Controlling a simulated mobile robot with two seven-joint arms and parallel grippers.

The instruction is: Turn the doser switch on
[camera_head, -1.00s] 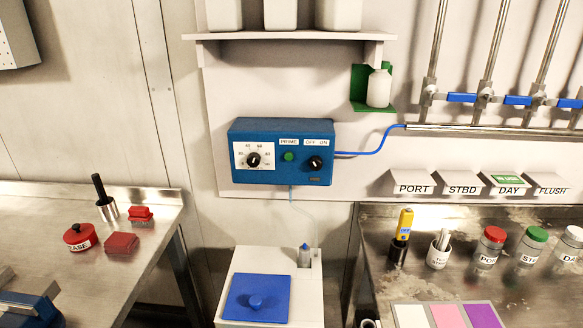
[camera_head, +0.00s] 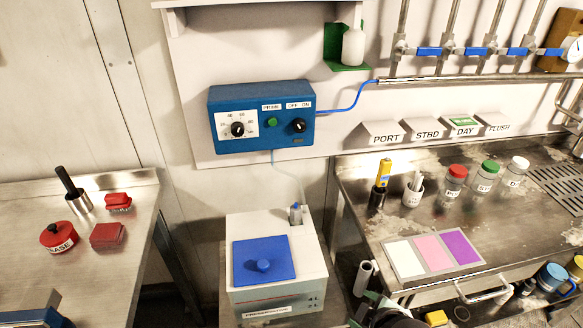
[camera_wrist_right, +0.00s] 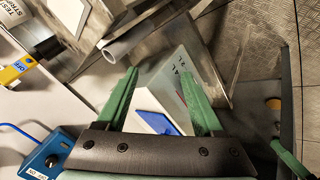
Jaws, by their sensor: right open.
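The blue doser box (camera_head: 262,115) is on the wall panel in the middle of the head view. Its black switch knob (camera_head: 298,125) is at the right of its face, under the OFF ON labels. A dial and a green PRIME button (camera_head: 272,122) are left of the knob. I cannot tell the knob's setting. In the right wrist view, the doser box (camera_wrist_right: 66,142) and its knob (camera_wrist_right: 51,162) are at lower left. My right gripper (camera_wrist_right: 157,78) is open and empty, with green fingers apart, away from the knob. It partly shows low in the head view (camera_head: 372,300).
A white tank with a blue lid (camera_head: 265,258) stands below the doser. A steel bench (camera_head: 355,180) on the right holds jars and a coloured card. A left table (camera_head: 110,270) holds red items. A shelf (camera_head: 245,3) is above the doser.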

